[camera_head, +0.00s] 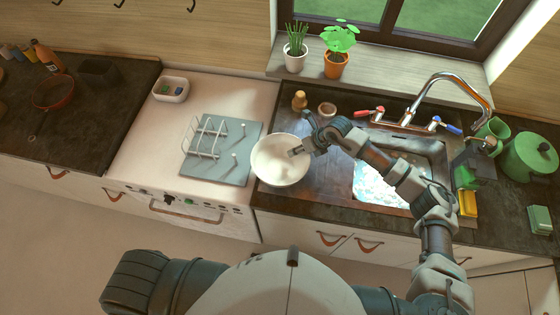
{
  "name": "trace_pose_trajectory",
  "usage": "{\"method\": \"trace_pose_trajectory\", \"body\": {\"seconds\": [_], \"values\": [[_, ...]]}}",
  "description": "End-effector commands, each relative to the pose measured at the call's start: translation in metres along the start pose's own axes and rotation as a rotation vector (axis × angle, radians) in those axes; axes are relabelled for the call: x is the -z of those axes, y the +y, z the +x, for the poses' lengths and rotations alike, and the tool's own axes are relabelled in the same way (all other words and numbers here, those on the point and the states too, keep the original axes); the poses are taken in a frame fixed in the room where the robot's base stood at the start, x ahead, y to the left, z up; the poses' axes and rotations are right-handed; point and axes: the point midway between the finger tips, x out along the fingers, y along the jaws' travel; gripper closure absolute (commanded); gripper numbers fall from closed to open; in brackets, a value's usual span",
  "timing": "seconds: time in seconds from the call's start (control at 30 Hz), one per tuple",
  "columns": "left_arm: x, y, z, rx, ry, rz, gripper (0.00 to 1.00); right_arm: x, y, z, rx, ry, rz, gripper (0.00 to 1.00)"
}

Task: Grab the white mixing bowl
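The white mixing bowl (277,172) stands upright on the dark counter, left of the sink and beside the blue-grey dish rack mat. My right arm reaches over the sink from the right. Its gripper (298,151) is at the bowl's right side, with the fingertips over the rim and inner wall. The fingers are too small to tell whether they are apart or closed on the rim. My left gripper is not in view; only part of my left arm shows at the bottom left.
A dish rack (208,138) stands on its mat (225,170) left of the bowl. The sink (395,178) with a chrome faucet (455,78) lies to the right. A wooden shaker (299,101) and a small cup (327,109) stand behind the bowl. A green pot (530,157) is far right.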

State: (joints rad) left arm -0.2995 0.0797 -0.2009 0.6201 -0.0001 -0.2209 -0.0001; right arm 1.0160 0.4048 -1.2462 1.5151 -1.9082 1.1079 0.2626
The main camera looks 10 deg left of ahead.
Motion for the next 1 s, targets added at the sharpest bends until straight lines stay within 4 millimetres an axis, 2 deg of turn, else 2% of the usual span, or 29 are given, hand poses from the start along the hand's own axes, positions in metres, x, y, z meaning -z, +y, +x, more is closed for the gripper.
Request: {"method": "trace_pose_trajectory", "body": {"seconds": [0.23, 0.4, 0.47, 1.0], "values": [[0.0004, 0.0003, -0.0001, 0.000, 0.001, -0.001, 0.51, -0.0010, 0.0011, 0.0034, 0.001, -0.001, -0.001, 0.44], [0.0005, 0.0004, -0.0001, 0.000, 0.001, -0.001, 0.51, -0.0011, 0.0011, 0.0032, 0.001, -0.001, -0.001, 0.86], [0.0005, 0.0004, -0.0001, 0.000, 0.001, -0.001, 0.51, -0.0010, 0.0009, 0.0033, 0.001, 0.000, -0.001, 1.00], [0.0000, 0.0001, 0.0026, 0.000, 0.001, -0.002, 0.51, -0.0043, 0.0025, -0.0030, 0.001, -0.002, -0.002, 1.00]]}}
